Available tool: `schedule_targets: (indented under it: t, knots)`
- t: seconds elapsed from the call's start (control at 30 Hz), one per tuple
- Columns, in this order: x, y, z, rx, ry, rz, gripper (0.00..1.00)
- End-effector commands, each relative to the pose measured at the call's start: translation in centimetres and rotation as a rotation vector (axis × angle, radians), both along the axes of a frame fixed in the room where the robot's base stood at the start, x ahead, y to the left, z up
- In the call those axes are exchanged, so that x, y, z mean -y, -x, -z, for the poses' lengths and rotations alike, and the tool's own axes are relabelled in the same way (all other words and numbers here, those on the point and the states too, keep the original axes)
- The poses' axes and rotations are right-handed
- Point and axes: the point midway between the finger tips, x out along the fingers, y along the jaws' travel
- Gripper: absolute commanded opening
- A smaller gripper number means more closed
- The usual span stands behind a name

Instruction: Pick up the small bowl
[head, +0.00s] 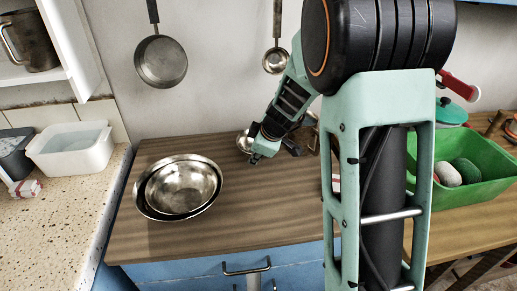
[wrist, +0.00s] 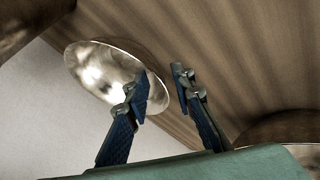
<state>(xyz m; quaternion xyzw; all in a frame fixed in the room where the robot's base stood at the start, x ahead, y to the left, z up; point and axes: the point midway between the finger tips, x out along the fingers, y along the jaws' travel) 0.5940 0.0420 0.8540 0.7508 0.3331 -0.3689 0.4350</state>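The small bowl (head: 242,142) is shiny metal and sits on the wooden counter near the back wall, partly hidden behind my gripper (head: 256,146). In the wrist view the small bowl (wrist: 92,72) is left of centre. My gripper's two fingers (wrist: 162,85) stand apart with a clear gap between them. The left finger overlaps the bowl's right rim in the picture; I cannot tell whether it touches it. The right finger is over bare wood. Nothing is held.
Two larger nested metal bowls (head: 180,187) stand on the counter's (head: 255,210) left part. A green bin (head: 480,180) with stones or sponges stands at right. A pan (head: 160,62) and a ladle (head: 276,60) hang on the wall. The front middle counter is clear.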

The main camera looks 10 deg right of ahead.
Motion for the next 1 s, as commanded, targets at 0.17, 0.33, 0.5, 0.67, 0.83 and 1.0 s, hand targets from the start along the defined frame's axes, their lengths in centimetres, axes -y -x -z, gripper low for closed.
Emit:
schedule_targets:
  t: [0.17,0.33,0.5,0.67,0.83,1.0]
  knots:
    - [-0.25,-0.55,0.92,0.0,0.001,-0.001,0.23]
    - [-0.25,-0.56,0.9,0.001,0.0,-0.001,0.23]
    - [-0.25,-0.55,0.89,0.0,0.001,-0.001,0.07]
    - [-0.24,-0.55,0.89,0.0,0.001,-0.001,0.0]
    - [-0.24,-0.57,0.85,0.001,0.0,-0.001,0.0]
    - [-0.23,-0.57,0.83,0.001,0.0,-0.001,0.0]
